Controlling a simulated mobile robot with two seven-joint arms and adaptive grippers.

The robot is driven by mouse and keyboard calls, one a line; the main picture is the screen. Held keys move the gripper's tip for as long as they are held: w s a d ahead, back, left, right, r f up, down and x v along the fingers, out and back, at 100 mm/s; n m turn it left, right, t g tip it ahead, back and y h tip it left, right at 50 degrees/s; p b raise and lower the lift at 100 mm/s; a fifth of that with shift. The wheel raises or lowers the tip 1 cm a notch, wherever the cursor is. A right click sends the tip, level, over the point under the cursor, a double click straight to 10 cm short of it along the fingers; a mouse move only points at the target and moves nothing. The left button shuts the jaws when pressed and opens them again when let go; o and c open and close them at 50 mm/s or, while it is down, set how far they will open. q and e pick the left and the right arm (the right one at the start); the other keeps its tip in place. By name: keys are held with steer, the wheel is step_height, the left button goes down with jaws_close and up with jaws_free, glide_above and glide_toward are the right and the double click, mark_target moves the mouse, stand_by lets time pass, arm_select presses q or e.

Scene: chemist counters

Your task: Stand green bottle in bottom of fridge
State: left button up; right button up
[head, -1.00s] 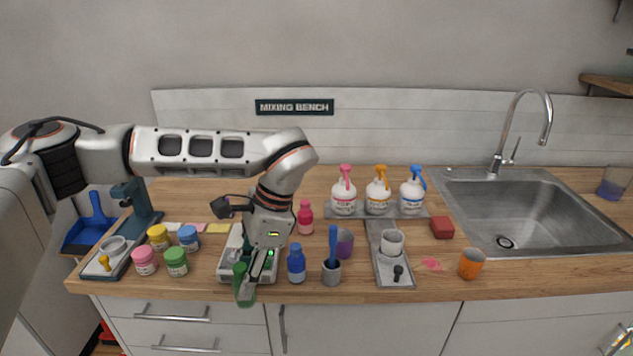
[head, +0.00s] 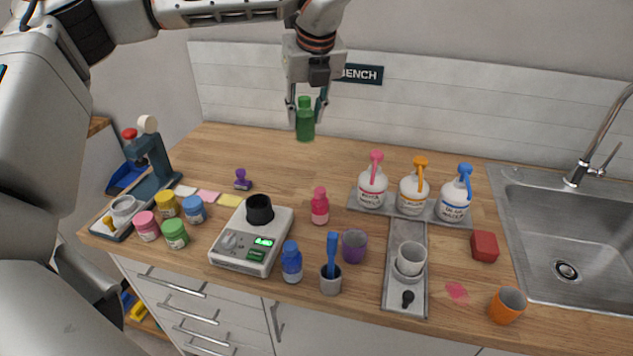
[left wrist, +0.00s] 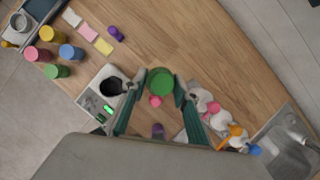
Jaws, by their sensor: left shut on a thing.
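The green bottle (head: 305,121) is held upright between the fingers of my left gripper (head: 306,108), in the air above the bench. The left gripper is shut on it and points down. In the left wrist view the bottle's round green end (left wrist: 160,82) shows between the two fingers. No fridge shows in these views. My right gripper is not in view.
Below on the wooden counter (head: 290,165) stand a scale (head: 238,250) with a black cup, small jars, a pink bottle (head: 320,206), a blue bottle (head: 291,262) and a tray of pump bottles (head: 412,195).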

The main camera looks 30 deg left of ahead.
arm_select(q)
steer(key=shift+w+a+r+m, duration=0.1)
steer(key=shift+w+r+m, duration=0.45)
steer(key=shift+w, duration=0.15)
step_height(320, 180, down, 20)
steer(key=shift+r+p, duration=0.2)
steer(key=shift+p, duration=0.45)
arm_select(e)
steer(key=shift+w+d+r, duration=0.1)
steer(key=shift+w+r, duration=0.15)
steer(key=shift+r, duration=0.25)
arm_select(q)
steer(key=shift+f, duration=0.2)
steer(key=o, duration=1.2)
steer(key=shift+o, duration=0.2)
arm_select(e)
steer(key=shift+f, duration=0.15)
